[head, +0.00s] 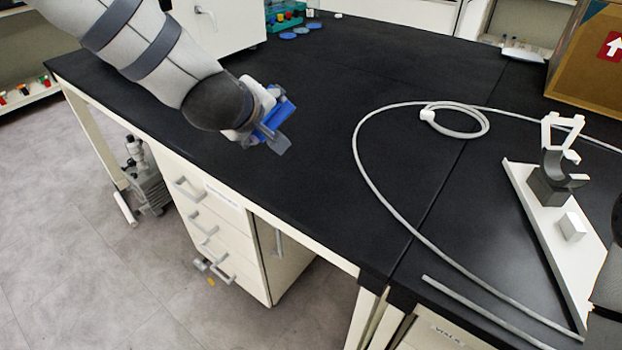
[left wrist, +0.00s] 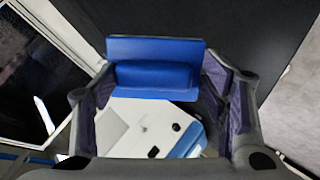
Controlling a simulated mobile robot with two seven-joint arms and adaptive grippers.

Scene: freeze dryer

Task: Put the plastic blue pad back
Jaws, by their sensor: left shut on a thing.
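My left gripper (head: 270,122) is shut on the blue pad (head: 283,112) and holds it above the black bench top, near its front edge. In the left wrist view, the blue pad (left wrist: 155,73) is a flat plate with a thicker block along it. It lies between the two purple-lined fingers of the left gripper (left wrist: 158,82). My right gripper is not in view.
The black bench (head: 330,130) is clear around the left gripper. A grey hose (head: 372,190) curves over its right half. A white-based stand (head: 550,215) and a cardboard box (head: 590,60) are at the right. Blue discs (head: 294,33) lie at the back.

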